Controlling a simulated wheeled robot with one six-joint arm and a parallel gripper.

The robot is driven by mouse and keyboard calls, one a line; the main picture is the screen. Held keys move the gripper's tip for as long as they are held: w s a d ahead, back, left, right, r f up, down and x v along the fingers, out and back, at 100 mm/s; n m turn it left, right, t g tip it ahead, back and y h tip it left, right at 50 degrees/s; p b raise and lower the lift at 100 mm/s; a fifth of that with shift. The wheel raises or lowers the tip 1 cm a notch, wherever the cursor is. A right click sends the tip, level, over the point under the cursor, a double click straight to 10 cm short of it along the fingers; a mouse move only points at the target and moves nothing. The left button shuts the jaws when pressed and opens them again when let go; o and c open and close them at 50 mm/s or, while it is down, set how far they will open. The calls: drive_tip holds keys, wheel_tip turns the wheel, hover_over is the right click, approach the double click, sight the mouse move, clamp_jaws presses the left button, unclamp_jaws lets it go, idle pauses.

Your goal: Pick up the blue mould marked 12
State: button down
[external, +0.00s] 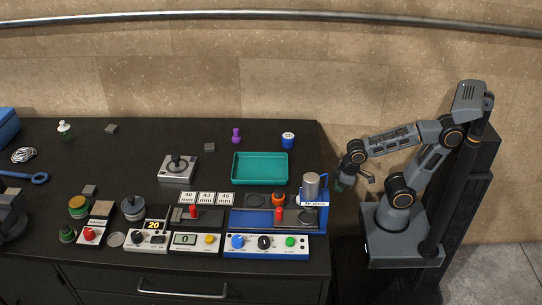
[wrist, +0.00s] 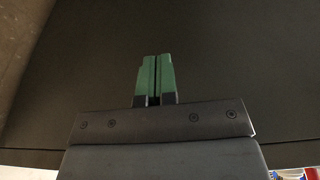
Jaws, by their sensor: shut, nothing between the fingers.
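A small blue cylinder with a pale top (external: 288,140) stands upright near the back right of the black table; it looks like the blue mould, but its mark is too small to read. My gripper (external: 340,185) is off the table's right end, to the right of and nearer than the cylinder, well apart from it. In the wrist view my gripper's green fingers (wrist: 155,78) are shut together with nothing between them. The cylinder does not show in the wrist view.
A teal tray (external: 259,182) lies just in front of the cylinder. A purple piece (external: 236,135) stands to its left. A blue press (external: 325,205) with a grey upright cylinder stands at the table's right edge. The table (external: 180,130) is mostly clear along the back.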

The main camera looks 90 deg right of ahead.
sight(289, 137)
idle(0.3)
